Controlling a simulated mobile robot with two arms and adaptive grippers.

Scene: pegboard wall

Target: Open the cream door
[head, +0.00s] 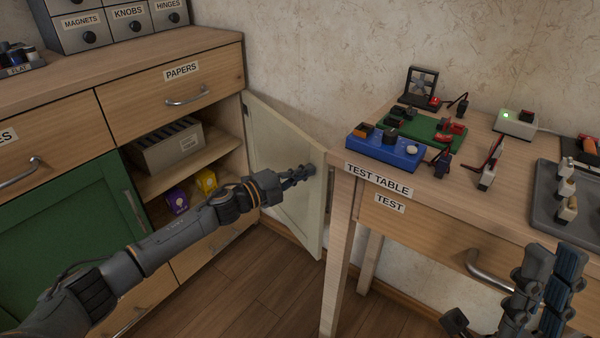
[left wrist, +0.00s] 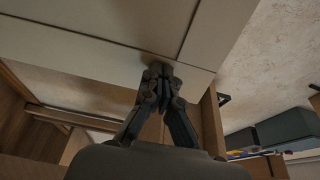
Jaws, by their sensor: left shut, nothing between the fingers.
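The cream door (head: 275,165) stands swung wide open on the right side of the cabinet, in front of the wall and beside the test table. Its pale panel also fills the upper part of the left wrist view (left wrist: 120,22). My left gripper (head: 308,172) is shut and empty, its fingertips at the door's inner face near the free edge. In the left wrist view the closed fingers (left wrist: 157,72) meet the panel or come very close to it; I cannot tell whether they touch. My right gripper (head: 545,290) is at the lower right, in front of the test table; its finger opening is unclear.
The open compartment holds a grey file box (head: 168,148), a purple item (head: 177,200) and a yellow item (head: 206,182). A green door (head: 65,215) is left of it. The test table (head: 345,200) stands close right of the cream door. Floor (head: 250,282) shows between.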

